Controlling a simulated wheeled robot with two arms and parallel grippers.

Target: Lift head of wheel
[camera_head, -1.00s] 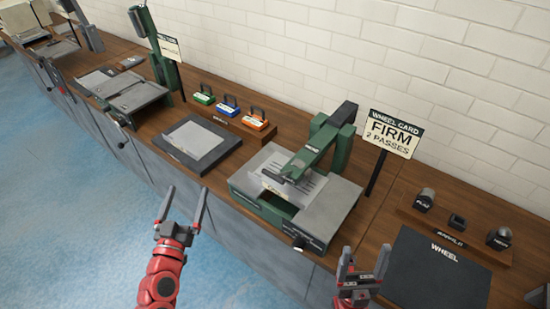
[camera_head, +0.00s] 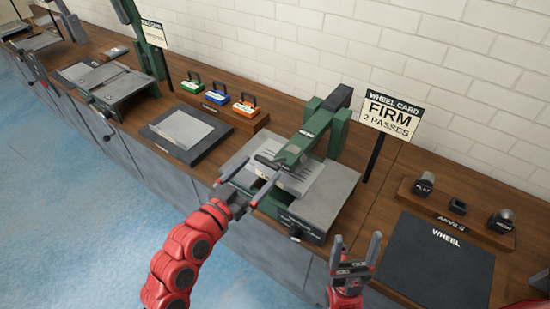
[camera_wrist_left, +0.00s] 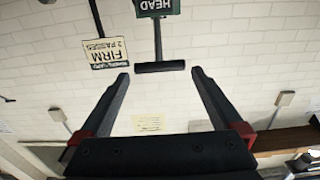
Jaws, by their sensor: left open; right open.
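In the left wrist view, a green block marked HEAD (camera_wrist_left: 158,8) carries a dark rod ending in a crossbar (camera_wrist_left: 160,67). My left gripper (camera_head: 264,167) is open at the front of the machine, its fingers pointing toward the head. In the left wrist view its fingertips (camera_wrist_left: 160,74) stand either side of the crossbar, apart from it. My right gripper (camera_head: 357,236) is open and empty near the bench's front edge.
A sign reading FIRM, 2 PASSES (camera_head: 391,115) stands behind the machine. To the right are a dark WHEEL mat (camera_head: 435,265) and an anvil rack (camera_head: 455,220). To the left are a dark mat with a sheet (camera_head: 188,130) and coloured blocks (camera_head: 218,97).

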